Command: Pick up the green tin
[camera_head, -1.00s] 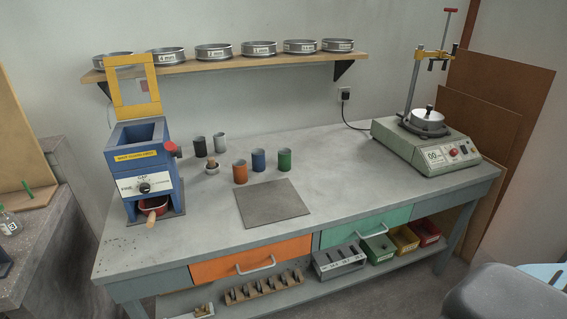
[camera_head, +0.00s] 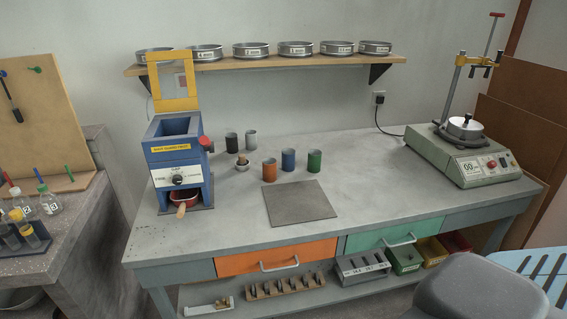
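The green tin (camera_head: 314,161) stands upright on the grey concrete bench (camera_head: 370,185), at the right end of a short row. The blue tin (camera_head: 288,160) is just to its left, and the orange tin (camera_head: 269,170) is left of that. A dark tin (camera_head: 232,143) and a grey tin (camera_head: 250,140) stand farther back to the left. Neither of my grippers shows in the head view.
A flat grey plate (camera_head: 299,203) lies in front of the tins. A blue crusher (camera_head: 178,165) stands at the left and a green shaker (camera_head: 463,155) at the right. A sieve shelf (camera_head: 300,60) is above. The bench right of the green tin is clear.

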